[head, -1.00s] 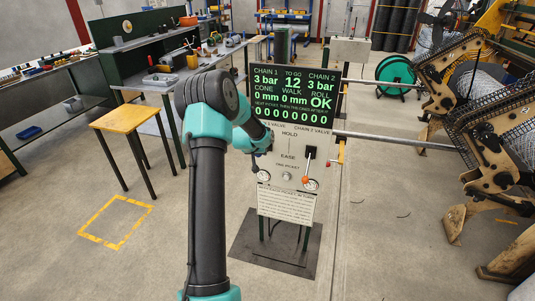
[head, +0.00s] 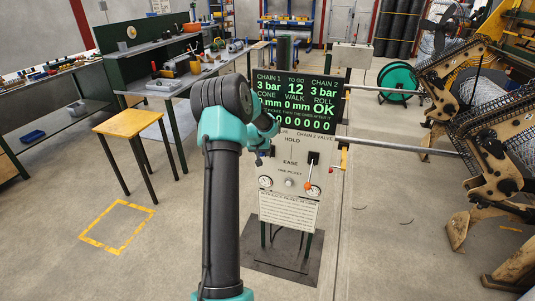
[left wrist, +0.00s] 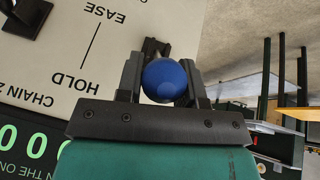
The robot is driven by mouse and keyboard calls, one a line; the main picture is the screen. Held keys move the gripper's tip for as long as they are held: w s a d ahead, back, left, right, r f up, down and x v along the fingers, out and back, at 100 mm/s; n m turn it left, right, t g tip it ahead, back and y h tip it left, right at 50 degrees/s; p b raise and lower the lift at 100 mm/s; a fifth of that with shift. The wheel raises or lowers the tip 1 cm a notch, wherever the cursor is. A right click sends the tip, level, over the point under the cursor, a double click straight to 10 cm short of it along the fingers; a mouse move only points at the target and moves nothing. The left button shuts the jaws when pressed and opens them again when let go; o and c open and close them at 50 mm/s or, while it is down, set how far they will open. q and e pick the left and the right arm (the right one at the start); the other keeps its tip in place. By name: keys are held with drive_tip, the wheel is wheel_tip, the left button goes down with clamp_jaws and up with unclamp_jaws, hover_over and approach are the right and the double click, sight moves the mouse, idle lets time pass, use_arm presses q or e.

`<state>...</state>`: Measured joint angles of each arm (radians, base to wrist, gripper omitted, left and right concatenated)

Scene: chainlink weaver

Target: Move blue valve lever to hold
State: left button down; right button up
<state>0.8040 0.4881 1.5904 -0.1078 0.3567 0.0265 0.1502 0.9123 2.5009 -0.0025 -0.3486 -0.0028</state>
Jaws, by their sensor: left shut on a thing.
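The blue valve lever's round blue knob (left wrist: 165,82) sits between the two fingers of my left gripper (left wrist: 162,88) in the left wrist view. The gripper is shut on it. The lever's dark stem and base show behind the knob on the pale panel (left wrist: 60,50), which appears upside down. The knob is beside the HOLD lettering, with EASE farther up that picture. In the head view, my left gripper (head: 264,150) is at the panel's left side and hides most of the blue lever. My right gripper is not in view.
A second lever with an orange knob (head: 308,186) is on the panel's right side, pointing down. The display (head: 295,100) above reads 3 bar for both chains. A yellow-topped stool (head: 126,123) stands left. Chain-covered machinery (head: 475,150) fills the right.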

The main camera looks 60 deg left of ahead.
use_arm(q)
drive_tip(key=shift+w, duration=0.15)
drive_tip(key=c, duration=0.8)
unclamp_jaws()
drive_tip(key=shift+o, duration=0.2)
drive_tip(key=v, duration=1.7)
drive_tip(key=shift+d+r, duration=0.1)
